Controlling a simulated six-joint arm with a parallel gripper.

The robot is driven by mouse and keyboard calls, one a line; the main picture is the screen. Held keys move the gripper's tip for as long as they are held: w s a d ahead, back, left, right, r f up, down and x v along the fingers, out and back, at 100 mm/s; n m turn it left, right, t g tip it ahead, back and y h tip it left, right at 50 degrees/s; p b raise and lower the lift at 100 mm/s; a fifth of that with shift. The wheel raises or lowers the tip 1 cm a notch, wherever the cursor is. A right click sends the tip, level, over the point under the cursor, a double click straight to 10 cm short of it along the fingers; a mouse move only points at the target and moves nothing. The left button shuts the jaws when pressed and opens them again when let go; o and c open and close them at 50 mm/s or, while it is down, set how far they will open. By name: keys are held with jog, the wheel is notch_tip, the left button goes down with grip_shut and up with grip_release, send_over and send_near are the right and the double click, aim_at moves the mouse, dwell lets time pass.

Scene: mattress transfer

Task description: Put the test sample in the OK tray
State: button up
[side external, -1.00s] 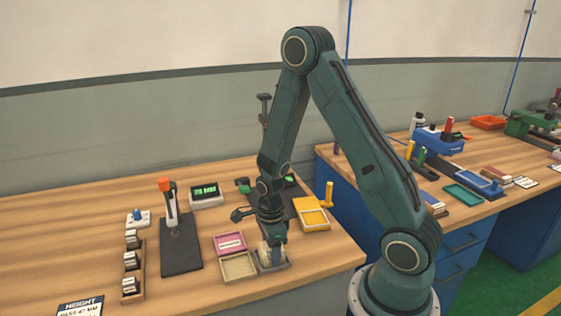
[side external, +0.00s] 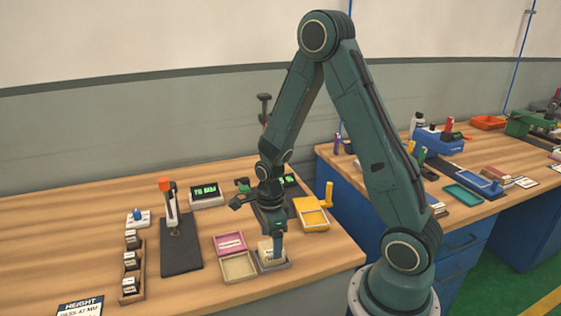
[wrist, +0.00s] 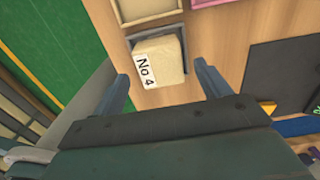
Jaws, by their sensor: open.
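The test sample, a cream block (wrist: 163,62) with a white "No 4" label, sits in a small dark grey tray (wrist: 187,42) in the wrist view. In the side view the block (side external: 266,250) is low beneath my gripper, in the same grey tray (side external: 275,267) near the bench's front edge. My gripper (wrist: 161,76) is open, with one finger to each side of the block in the wrist view and visible gaps between. The fingertips are around or just above the block's top; exact height is unclear. No OK marking is readable on any tray.
A pink tray (side external: 231,236) and a beige tray (side external: 223,271) adjoin the grey one on the left. A yellow tray (side external: 299,226) is behind right. A dark stand (side external: 181,258) and a wooden rack (side external: 139,270) of labelled samples are further left.

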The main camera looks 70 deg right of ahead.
notch_tip(320, 180, up, 9)
jog(key=shift+f, duration=0.2)
dwell(0.3)
dwell(0.6)
notch_tip(320, 180, up, 11)
jog(key=n+t, duration=0.3)
jog(key=n, duration=0.9)
send_over(271, 246)
jog(key=s+a, duration=0.4)
jog(key=a, duration=0.1)
jog(key=s+a+r+n+t, duration=0.2)
jog(key=s+a+r+n, duration=0.2)
jog(key=s+n, duration=0.5)
notch_tip(271, 246, up, 2)
jog(key=n, duration=0.6)
jog(key=shift+s+r+t, duration=0.2)
jog(key=shift+r+t, duration=0.05)
jog(key=shift+t, duration=0.05)
